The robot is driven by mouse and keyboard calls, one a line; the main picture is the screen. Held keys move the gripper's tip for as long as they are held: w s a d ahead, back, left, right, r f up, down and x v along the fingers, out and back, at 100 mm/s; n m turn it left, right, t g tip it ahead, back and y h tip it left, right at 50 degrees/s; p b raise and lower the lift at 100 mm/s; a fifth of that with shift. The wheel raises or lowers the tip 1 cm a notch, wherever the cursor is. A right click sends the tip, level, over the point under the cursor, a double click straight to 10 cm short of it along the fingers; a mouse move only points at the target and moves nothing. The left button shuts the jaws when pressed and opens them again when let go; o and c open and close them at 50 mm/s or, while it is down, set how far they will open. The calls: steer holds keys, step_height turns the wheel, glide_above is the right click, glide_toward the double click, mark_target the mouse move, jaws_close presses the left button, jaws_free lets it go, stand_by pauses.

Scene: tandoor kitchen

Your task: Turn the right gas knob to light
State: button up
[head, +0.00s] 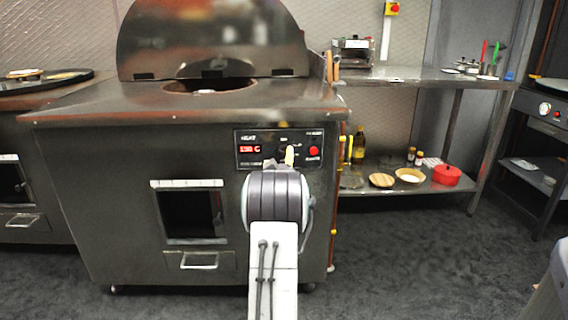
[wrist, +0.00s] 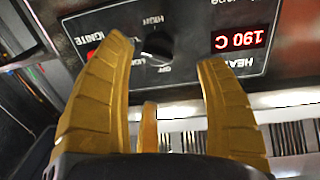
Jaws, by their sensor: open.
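A round black knob (wrist: 157,46) is on the dark control panel (head: 245,160) of the tandoor; in the wrist view HIGH, LOW and OFF labels surround it. I cannot clearly read its pointer. I cannot tell whether a finger touches the panel. A red IGNITE button (head: 313,152) is right of the knob in the head view.
A red display (head: 250,149) reads 190 C. Yellow-handled pipework (head: 342,150) runs up the tandoor's right side. Another appliance with a knob (head: 544,108) is far right. The floor between is clear.

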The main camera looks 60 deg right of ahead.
mark_target(284, 155)
steer(key=b+x, duration=0.3)
steer(key=shift+s+d+f, duration=0.1)
steer(key=shift+f, duration=0.25)
steer(key=shift+b+x, duration=0.95)
steer(key=shift+b, duration=0.15)
steer(key=shift+w+d+r, duration=0.2)
steer(key=shift+d+r, duration=0.05)
steer(key=shift+d, duration=0.05)
steer(key=shift+x, duration=0.8)
steer(key=shift+c, duration=0.4)
steer(key=c, duration=1.1)
steer(key=shift+f, duration=0.1)
